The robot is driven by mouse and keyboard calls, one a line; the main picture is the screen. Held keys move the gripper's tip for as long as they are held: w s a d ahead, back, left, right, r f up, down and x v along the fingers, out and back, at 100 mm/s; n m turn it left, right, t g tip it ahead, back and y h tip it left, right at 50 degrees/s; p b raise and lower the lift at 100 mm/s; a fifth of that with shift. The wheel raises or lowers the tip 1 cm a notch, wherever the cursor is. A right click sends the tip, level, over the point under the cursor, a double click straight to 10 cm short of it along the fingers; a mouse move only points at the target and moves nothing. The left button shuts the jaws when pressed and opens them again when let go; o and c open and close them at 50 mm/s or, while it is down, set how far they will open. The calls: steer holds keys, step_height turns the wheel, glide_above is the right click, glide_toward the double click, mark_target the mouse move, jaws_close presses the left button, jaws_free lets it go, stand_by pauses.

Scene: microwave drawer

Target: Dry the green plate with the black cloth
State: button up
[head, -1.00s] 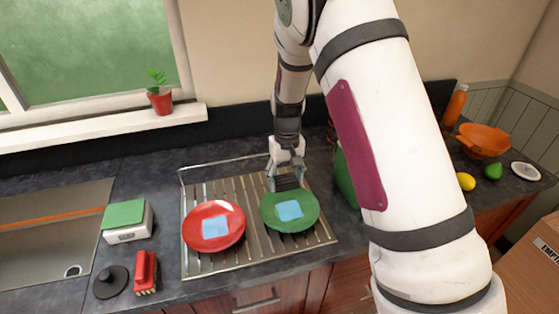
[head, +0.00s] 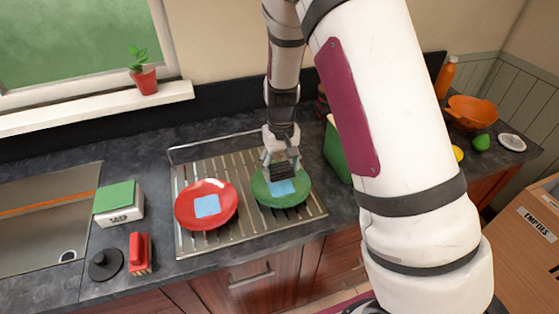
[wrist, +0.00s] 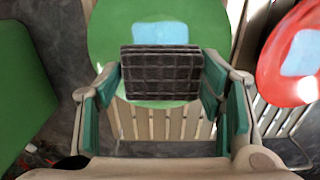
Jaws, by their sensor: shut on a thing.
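The green plate (head: 268,199) lies on the metal drying rack, with a light blue patch (head: 282,187) on its surface. It also shows in the wrist view (wrist: 105,35). My gripper (head: 281,166) is shut on the folded black cloth (wrist: 160,78), which has a grid pattern. The cloth is over the far part of the plate, close to the blue patch. I cannot tell whether the cloth touches the plate.
A red plate (head: 190,211) with a similar blue patch (head: 206,206) lies left of the green one on the slatted rack (head: 243,232). A green container (head: 338,155) stands close at right.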

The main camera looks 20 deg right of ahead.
mark_target(280, 185)
steer(key=shift+f+b, duration=0.5)
steer(key=shift+f, duration=1.55)
steer(key=shift+f, duration=0.6)
steer(key=shift+s, duration=0.1)
steer(key=shift+s+r, duration=0.1)
steer(key=shift+s, duration=0.25)
steer(key=shift+w+f+b, duration=0.2)
steer(key=shift+w+b, duration=0.1)
steer(key=shift+w, duration=0.55)
steer(key=shift+s+r+p, duration=0.15)
steer(key=shift+s+p, duration=0.4)
steer(key=shift+s, duration=0.35)
steer(key=shift+w+b, duration=0.45)
steer(key=shift+w, duration=0.4)
steer(key=shift+s+p, duration=0.55)
steer(key=shift+s, duration=0.3)
steer(key=shift+w+b, duration=0.4)
steer(key=shift+w, duration=0.45)
stand_by(0.6)
